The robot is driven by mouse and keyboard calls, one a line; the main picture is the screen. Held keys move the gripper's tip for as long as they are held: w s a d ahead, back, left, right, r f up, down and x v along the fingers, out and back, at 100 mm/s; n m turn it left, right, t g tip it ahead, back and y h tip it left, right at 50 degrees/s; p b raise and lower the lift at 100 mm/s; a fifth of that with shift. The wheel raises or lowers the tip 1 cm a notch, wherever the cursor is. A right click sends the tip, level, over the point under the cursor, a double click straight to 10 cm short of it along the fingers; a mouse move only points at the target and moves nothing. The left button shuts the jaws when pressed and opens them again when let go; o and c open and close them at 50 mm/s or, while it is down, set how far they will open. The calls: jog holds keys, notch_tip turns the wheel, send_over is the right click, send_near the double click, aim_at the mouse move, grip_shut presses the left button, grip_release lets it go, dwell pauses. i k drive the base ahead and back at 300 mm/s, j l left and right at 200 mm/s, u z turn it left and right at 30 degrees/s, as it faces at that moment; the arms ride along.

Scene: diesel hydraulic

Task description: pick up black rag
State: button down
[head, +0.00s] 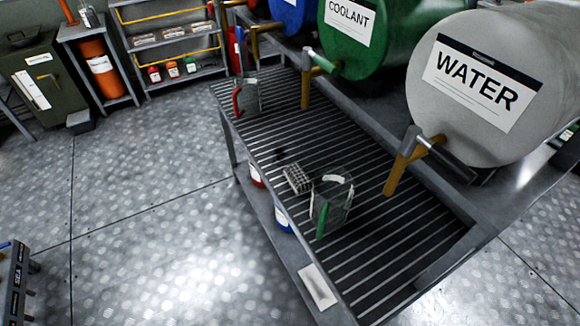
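A small dark patch (281,154) lies on the slatted bench top (400,265), just behind a grey patterned block-like item (297,179). It may be the black rag, but it is too small and dark against the slats to be sure. No other black cloth can be made out. My gripper is not in view.
A clear jug with a green handle (331,203) stands right of the patterned item. A jug with a red handle (246,96) stands at the bench's far end. Taps hang over the bench from the water drum (440,110) and green coolant drum (385,55). The floor (150,210) is open.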

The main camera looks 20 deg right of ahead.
aim_at(295, 174)
jog(key=i+j+u, duration=0.3)
jog(key=u, duration=0.2)
jog(key=i+j+u, duration=0.3)
jog(key=u, duration=0.15)
jog(key=i+l, duration=0.05)
jog(key=i, duration=0.05)
